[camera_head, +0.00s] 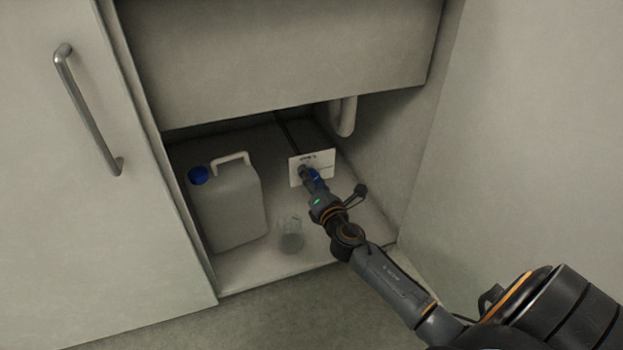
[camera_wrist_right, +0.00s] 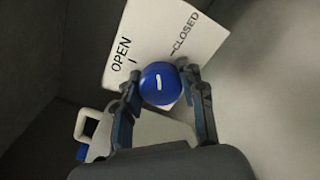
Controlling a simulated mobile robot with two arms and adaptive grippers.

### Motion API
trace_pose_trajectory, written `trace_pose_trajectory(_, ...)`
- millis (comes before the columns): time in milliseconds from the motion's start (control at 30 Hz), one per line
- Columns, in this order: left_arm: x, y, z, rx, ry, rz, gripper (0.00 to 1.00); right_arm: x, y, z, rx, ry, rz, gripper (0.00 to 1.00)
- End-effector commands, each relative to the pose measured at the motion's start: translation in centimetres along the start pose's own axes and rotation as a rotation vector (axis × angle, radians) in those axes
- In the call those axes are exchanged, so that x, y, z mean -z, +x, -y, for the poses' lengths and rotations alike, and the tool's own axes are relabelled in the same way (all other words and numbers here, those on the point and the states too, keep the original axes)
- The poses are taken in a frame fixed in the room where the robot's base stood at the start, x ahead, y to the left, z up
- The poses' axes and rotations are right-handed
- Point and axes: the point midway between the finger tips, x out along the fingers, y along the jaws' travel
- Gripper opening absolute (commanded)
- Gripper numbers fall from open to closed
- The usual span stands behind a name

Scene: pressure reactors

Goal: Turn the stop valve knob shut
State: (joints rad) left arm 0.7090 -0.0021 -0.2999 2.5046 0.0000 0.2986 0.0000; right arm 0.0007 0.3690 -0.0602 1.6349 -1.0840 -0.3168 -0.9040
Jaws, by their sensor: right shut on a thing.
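The stop valve knob (camera_wrist_right: 160,84) is a round blue knob with a short white line on its face. In the right wrist view the line runs roughly upright, pointing between the OPEN and CLOSED marks on the white label plate (camera_wrist_right: 194,28) behind it. My right gripper (camera_wrist_right: 161,86) has a finger on each side of the knob and is shut on it. In the head view my right gripper (camera_head: 308,173) reaches into the cabinet in front of the label plate (camera_head: 324,159), and I cannot clearly make out the knob there. My left gripper is not in view.
A pale jerrycan (camera_head: 232,207) with a blue cap stands at the left inside the cabinet. A clear glass vessel (camera_head: 291,235) stands between it and my arm. A pale pipe (camera_head: 344,118) hangs behind the plate. Cabinet walls and an overhanging panel (camera_head: 290,52) bound the opening.

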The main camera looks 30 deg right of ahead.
Motion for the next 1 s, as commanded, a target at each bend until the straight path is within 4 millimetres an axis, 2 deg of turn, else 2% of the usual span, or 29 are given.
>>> trace_pose_trajectory(500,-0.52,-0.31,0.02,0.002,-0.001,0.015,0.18,-0.05,0.01,0.1,0.002,0.438,0.002,0.08)
trace_pose_trajectory(1000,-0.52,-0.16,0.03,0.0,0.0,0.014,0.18,-0.07,0.03,0.14,0.001,0.597,0.002,0.08)
